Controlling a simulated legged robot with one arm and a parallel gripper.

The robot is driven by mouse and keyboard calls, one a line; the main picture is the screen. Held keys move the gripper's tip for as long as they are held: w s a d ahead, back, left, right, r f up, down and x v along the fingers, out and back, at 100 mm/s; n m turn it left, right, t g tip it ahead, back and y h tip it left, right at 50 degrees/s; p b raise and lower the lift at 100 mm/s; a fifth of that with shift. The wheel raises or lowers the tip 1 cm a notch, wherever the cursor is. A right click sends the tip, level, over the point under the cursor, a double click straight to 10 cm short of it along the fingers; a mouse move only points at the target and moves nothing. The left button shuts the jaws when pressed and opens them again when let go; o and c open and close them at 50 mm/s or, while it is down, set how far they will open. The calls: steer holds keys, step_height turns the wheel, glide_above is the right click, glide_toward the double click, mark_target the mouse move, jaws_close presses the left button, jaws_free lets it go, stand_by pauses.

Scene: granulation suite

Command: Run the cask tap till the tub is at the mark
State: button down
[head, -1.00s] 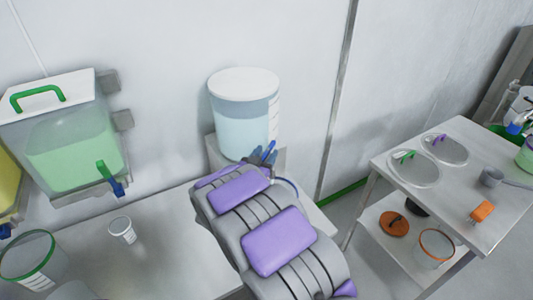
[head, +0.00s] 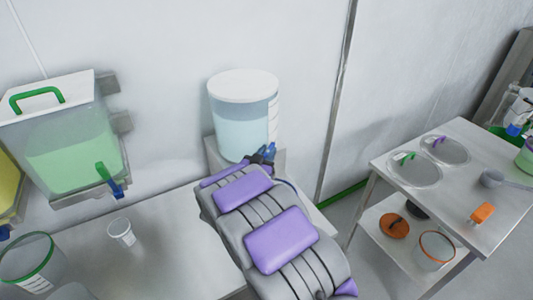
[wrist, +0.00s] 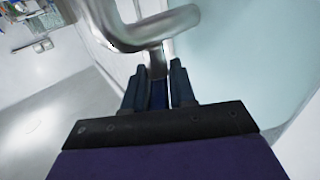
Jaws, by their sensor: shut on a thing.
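The cask (head: 244,118) is a clear drum with a white lid and pale blue liquid, standing on a bracket against the wall. It fills the right of the wrist view (wrist: 250,50). Its metal tap (wrist: 150,25) crosses the top of the wrist view. My gripper (wrist: 158,85) is shut on the tap's blue handle (wrist: 158,98), which stands between the two dark fingers. In the head view my gripper (head: 264,155) is at the cask's lower front. My arm hides the space below the tap, and I cannot make out a tub or its mark there.
A tank of green liquid (head: 70,150) with its own blue-handled tap hangs at left. A small white cup (head: 121,231) and a green-rimmed clear tub (head: 28,262) stand on the bench (head: 180,240). A steel trolley (head: 450,195) with lids and a ladle is at right.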

steer(key=shift+a+r+m+h+p, duration=0.15)
steer(key=shift+m+h+p, duration=0.2)
steer(key=shift+p, duration=0.6)
steer(key=shift+r+m+g+h+p, duration=0.1)
steer(key=shift+m+g+h+p, duration=0.55)
steer(key=shift+p, duration=0.6)
steer(key=m+g+h+p, duration=0.1)
steer(key=h+p, duration=0.1)
steer(key=p, duration=0.1)
steer(key=shift+a+h+p, duration=0.1)
steer(key=shift+h+p, duration=0.3)
steer(key=m+g+h+p, duration=0.2)
steer(key=shift+w+m+h, duration=0.1)
steer(key=shift+m+h, duration=0.2)
steer(key=shift+f+m+g+h, duration=0.2)
steer(key=shift+m+g+h, duration=0.55)
steer(key=shift+g, duration=0.3)
steer(key=shift+m+g+h, duration=0.25)
steer(key=shift+m+g, duration=0.1)
steer(key=shift+g, duration=0.05)
steer(key=c, duration=1)
jaws_free()
steer(key=shift+w+a, duration=0.1)
